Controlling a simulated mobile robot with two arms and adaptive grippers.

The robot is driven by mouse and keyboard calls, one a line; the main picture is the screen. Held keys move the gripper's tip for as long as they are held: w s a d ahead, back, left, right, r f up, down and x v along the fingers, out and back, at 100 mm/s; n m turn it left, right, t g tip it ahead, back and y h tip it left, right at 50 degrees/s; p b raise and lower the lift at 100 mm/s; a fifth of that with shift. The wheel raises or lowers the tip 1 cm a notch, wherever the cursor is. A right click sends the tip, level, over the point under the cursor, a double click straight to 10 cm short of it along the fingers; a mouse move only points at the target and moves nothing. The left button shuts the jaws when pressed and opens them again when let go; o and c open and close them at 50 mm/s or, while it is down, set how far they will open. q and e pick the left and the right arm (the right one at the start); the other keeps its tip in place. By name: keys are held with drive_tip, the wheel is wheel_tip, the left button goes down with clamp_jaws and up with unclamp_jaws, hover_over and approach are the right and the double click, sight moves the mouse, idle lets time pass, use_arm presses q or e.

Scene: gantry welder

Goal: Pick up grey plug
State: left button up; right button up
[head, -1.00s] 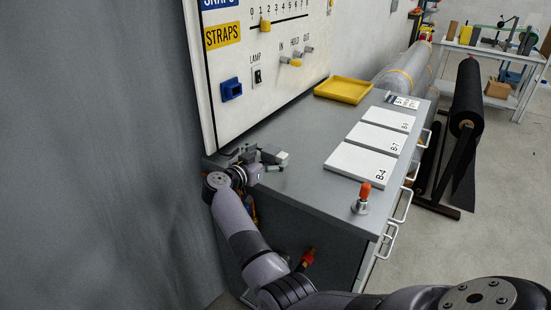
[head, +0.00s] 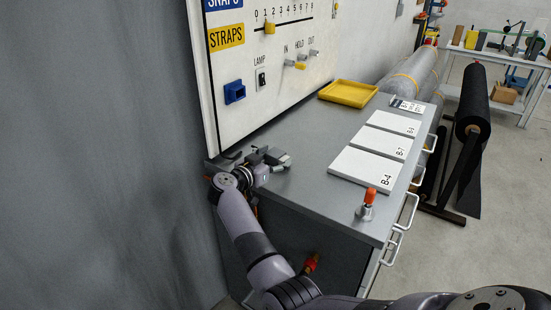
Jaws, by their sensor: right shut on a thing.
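My right gripper (head: 270,163) is at the near left end of the grey cabinet top, low over the surface, with its arm coming up from the bottom right. It is shut on the grey plug (head: 276,156), a small grey block at the fingertips. The fingers and wrist hide part of the plug, and I cannot tell whether it still touches the cabinet top. My left gripper is not in view.
The white panel (head: 285,85) with a blue socket (head: 234,92) rises behind the cabinet top (head: 300,150). White plates, including B-4 (head: 367,172), a yellow tray (head: 348,93) and an orange-topped post (head: 367,204) stand to the right. The surface between is clear.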

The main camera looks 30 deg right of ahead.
drive_tip(key=shift+c, duration=1.3)
wheel_tip(320, 180, up, 20)
